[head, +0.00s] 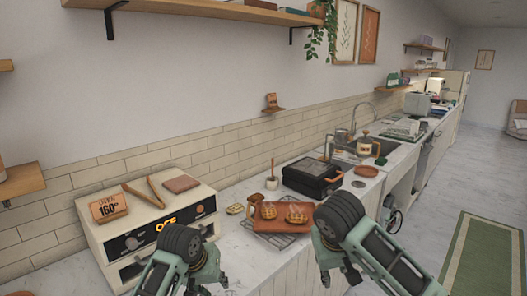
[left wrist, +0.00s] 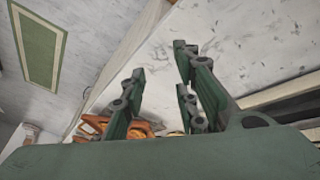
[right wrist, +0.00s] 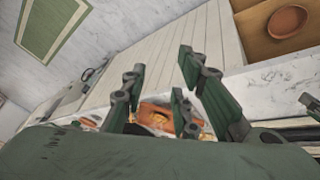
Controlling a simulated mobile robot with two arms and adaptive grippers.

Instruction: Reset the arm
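My left gripper (head: 207,272) is low in the head view, in front of the white oven. In the left wrist view its fingers (left wrist: 160,62) are spread with nothing between the tips. My right gripper (head: 335,262) is at the counter's front edge, right of the wooden board. In the right wrist view its fingers (right wrist: 162,60) are also apart and empty. Neither gripper touches an object that I can make out. The wooden board (head: 268,226) bears two round waffles (head: 297,217) and sits over a wire rack.
The white oven (head: 150,235) has a price sign (head: 108,208), tongs (head: 143,192) and a brown block on top. A black waffle iron (head: 312,175) stands behind the board. The sink (head: 385,152) is farther right.

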